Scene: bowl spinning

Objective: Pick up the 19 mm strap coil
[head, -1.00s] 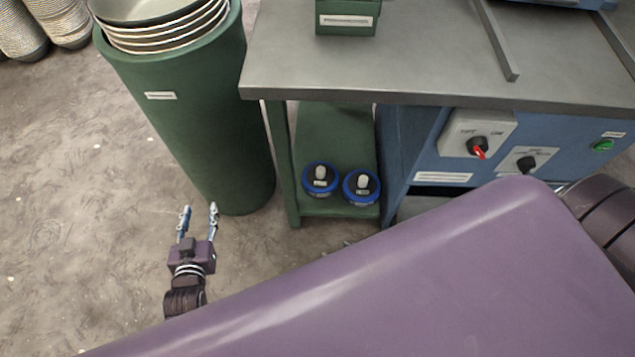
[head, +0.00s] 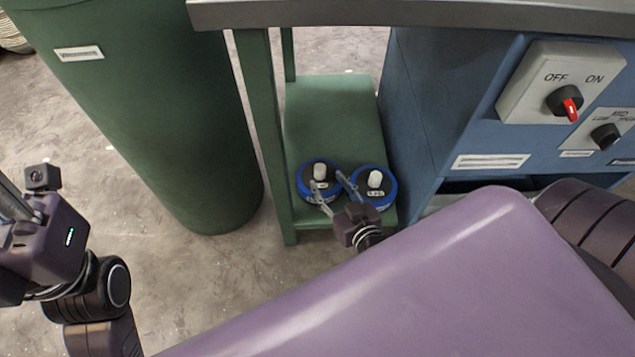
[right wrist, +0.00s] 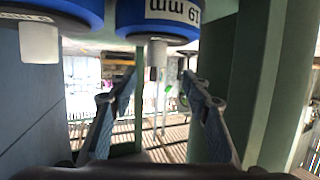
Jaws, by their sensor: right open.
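Two blue-rimmed strap coils with pale knobs stand side by side on the green shelf (head: 330,110). The 19 mm strap coil (head: 306,183) is the left one in the head view. Its upside-down "19 mm" label shows in the right wrist view, where the coil (right wrist: 160,30) is at top centre. The other coil (head: 387,193) is to its right. My right gripper (head: 328,182) is open at the front of the coils. In the right wrist view, the 19 mm coil's knob appears between its fingertips (right wrist: 158,76); contact cannot be told. My left gripper's body is at the left edge, fingers unclear.
A green shelf post (head: 262,140) stands left of the coils, and a blue cabinet (head: 430,110) with switches is on their right. A grey tabletop (head: 400,14) overhangs them. A large green cylinder (head: 150,120) stands further left. Floor shows between cylinder and shelf.

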